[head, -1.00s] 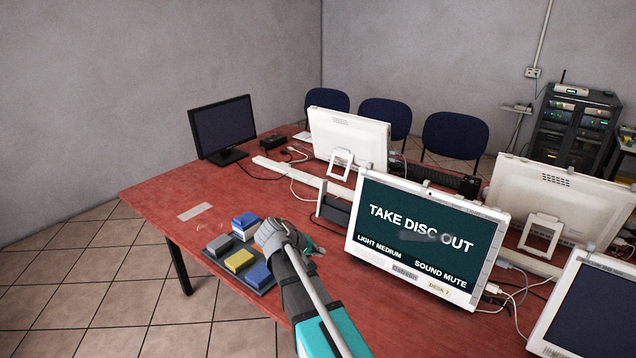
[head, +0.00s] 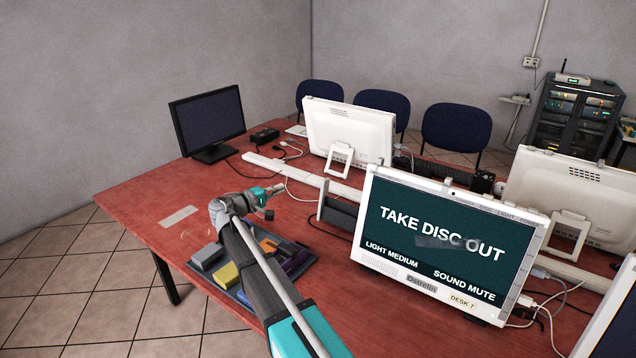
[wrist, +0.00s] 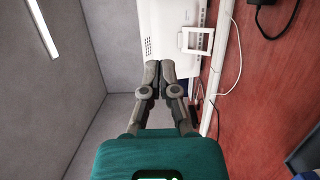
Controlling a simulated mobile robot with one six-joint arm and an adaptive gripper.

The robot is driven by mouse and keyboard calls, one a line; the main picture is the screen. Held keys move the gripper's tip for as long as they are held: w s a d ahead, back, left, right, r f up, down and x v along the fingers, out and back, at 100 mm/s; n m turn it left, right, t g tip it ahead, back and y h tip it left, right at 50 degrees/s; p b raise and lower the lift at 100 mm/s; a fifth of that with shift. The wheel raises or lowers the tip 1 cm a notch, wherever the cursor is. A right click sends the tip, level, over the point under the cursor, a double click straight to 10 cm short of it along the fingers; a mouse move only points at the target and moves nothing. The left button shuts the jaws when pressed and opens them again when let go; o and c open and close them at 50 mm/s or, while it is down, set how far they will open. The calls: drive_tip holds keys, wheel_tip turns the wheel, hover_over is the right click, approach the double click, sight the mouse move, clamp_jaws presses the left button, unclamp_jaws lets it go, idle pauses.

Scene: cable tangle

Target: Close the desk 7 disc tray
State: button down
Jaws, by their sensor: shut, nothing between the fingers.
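The desk 7 computer (head: 440,292) is a white all-in-one on the red desk. Its dark screen (head: 440,220) reads "TAKE DISC OUT", "LIGHT MEDIUM" and "SOUND MUTE", with a grey smudge across the middle. A "DESK 7" label is at its lower right. I cannot make out its disc tray in either view. My gripper (head: 281,188) is above the desk, left of this computer and apart from it, pointing right. In the wrist view my gripper (wrist: 160,64) is shut and empty, with its fingertips together before a white computer back (wrist: 158,35).
A dark tray (head: 238,292) with coloured blocks lies under my arm. A black monitor (head: 208,122) stands at the far left corner. Another white computer (head: 347,133) stands behind, with a white cable rail (head: 300,176) along the desk. The desk's left part (head: 135,205) is mostly clear.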

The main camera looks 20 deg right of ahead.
drive_tip(key=shift+d, duration=0.25)
drive_tip(key=d, duration=1.1)
drive_tip(key=shift+d, duration=0.3)
